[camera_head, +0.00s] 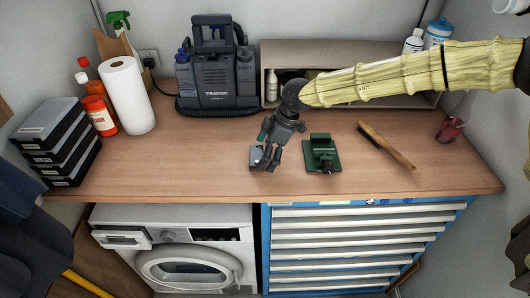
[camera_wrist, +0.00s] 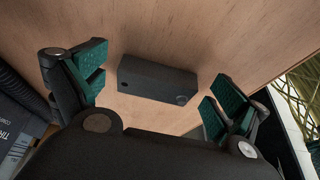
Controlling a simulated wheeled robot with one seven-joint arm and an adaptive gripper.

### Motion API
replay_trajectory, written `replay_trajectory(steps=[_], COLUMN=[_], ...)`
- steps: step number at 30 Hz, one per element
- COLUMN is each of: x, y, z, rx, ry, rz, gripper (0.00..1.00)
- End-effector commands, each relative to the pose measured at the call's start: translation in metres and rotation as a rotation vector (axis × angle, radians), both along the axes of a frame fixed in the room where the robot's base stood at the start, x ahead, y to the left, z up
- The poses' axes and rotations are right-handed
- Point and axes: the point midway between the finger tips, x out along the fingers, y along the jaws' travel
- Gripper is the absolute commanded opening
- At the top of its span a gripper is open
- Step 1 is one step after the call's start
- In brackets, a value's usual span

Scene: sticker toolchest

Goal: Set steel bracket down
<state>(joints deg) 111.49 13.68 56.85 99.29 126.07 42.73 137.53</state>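The steel bracket appears as a dark grey block with a round hole (camera_wrist: 158,80) in the wrist view, on the wooden worktop. In the head view, a small grey piece (camera_head: 257,155), likely the same bracket, shows at the worktop's front middle, partly hidden by my gripper. My gripper (camera_head: 267,160) points down over it. In the wrist view, the green-padded fingers of my gripper (camera_wrist: 157,88) are spread wide. The bracket lies between them, with a visible gap on both sides, so they do not hold it.
A green vise (camera_head: 322,155) stands just right of my gripper. A wooden brush (camera_head: 385,143) and a red item (camera_head: 449,128) lie further right. A dark machine (camera_head: 215,75) stands behind, beside a low shelf (camera_head: 400,101).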

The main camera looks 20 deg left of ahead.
Motion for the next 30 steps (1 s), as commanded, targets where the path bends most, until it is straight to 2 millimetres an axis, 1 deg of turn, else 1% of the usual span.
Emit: replay_trajectory(steps=[9, 14, 17, 27, 30], x=[0.0, 0.002, 0.004, 0.01, 0.012], y=[0.0, -0.004, -0.009, -0.032, -0.037], z=[0.001, 0.01, 0.022, 0.079, 0.092], rx=[0.0, 0.001, 0.002, 0.001, 0.001], ry=[0.0, -0.001, -0.002, -0.003, -0.001], rz=[0.0, -0.002, -0.002, -0.001, -0.001], gripper=[1.0, 1.0, 1.0, 1.0, 1.0])
